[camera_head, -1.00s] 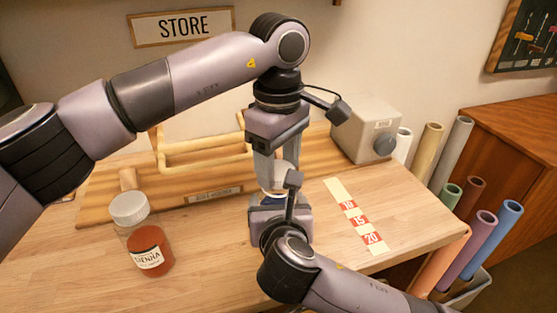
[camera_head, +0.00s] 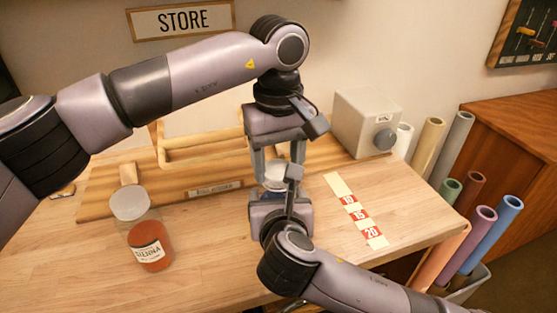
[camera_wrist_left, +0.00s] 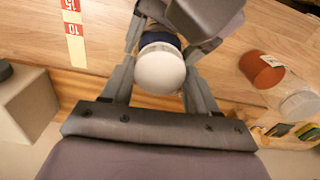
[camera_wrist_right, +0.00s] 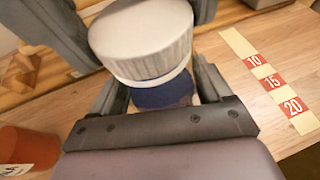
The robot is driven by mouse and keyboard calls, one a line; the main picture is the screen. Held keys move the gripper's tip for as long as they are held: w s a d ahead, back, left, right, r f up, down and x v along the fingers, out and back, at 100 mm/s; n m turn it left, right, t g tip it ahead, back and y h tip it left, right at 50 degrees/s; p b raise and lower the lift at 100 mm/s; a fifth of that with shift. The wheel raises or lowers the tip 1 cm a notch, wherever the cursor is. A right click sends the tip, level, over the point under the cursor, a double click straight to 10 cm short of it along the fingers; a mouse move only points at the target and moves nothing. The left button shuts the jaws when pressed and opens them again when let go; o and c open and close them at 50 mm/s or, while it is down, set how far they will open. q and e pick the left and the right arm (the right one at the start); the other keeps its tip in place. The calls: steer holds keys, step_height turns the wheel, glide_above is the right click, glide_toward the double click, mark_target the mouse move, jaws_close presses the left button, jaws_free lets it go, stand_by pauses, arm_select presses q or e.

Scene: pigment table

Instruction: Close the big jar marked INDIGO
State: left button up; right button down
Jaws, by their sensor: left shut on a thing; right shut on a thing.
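The jar with dark blue contents (camera_wrist_right: 165,93) stands upright near the middle of the table. Its label is hidden by my grippers. Its white lid (camera_wrist_right: 142,38) sits on top of the jar; I cannot tell how tightly. The lid also shows in the left wrist view (camera_wrist_left: 160,70) and the head view (camera_head: 274,177). My left gripper (camera_head: 277,166) comes down from above and is shut on the lid, one finger on each side. My right gripper (camera_head: 275,204) comes from the front, lower down, and is shut on the jar's body.
A jar of orange-red pigment (camera_head: 150,242), labelled SIENNA, with a whitish lid stands at the left. A wooden rack (camera_head: 205,160) and a grey box with a knob (camera_head: 364,125) are behind. A numbered strip (camera_head: 357,212) lies to the right. The front left tabletop is free.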

arm_select(q)
steer(key=m, duration=1.3)
steer(key=shift+a, duration=0.1)
steer(key=o, duration=1)
steer(key=shift+r, duration=0.1)
steer(key=shift+r, duration=2.15)
steer(key=shift+c, duration=0.4)
